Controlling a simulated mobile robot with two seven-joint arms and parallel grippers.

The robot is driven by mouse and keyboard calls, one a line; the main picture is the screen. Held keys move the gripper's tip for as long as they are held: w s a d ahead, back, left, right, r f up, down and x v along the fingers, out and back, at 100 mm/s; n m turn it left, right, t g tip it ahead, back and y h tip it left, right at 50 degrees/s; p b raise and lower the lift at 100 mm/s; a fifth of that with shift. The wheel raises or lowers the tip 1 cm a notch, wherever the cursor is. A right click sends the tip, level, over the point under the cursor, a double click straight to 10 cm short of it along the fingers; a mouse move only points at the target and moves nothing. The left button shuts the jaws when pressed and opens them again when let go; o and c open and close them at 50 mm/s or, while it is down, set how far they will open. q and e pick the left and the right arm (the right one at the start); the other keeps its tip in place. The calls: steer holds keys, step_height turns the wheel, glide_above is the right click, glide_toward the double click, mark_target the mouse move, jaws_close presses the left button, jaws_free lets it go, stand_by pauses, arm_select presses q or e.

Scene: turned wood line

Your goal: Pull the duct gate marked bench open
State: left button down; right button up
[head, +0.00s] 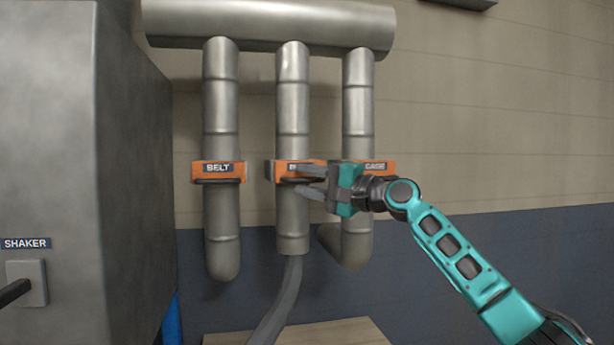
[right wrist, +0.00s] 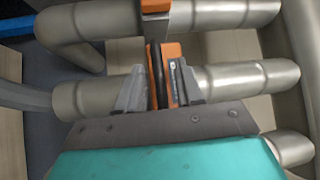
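The middle duct gate (head: 271,172) is an orange slide on the middle grey pipe. Its label is mostly hidden behind my fingers; only a first letter, perhaps B, shows. My right gripper (head: 297,179) reaches it from the right, its two fingers one above the other at the gate's front. In the right wrist view, the open fingers (right wrist: 159,80) stand either side of a black bar (right wrist: 157,75) on the orange gate (right wrist: 172,52). Gaps show beside the bar, so it is not visibly clamped. My left gripper is out of view.
A gate marked BELT (head: 218,168) is on the left pipe, one marked CAGE (head: 383,167) on the right pipe, partly behind my gripper. A large grey cabinet (head: 135,150) with a SHAKER label (head: 25,243) fills the left. A grey hose (head: 283,300) hangs below the middle pipe.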

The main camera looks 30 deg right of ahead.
steer(key=shift+w+a, duration=0.1)
steer(key=shift+w, duration=0.05)
jaws_close()
stand_by(0.6)
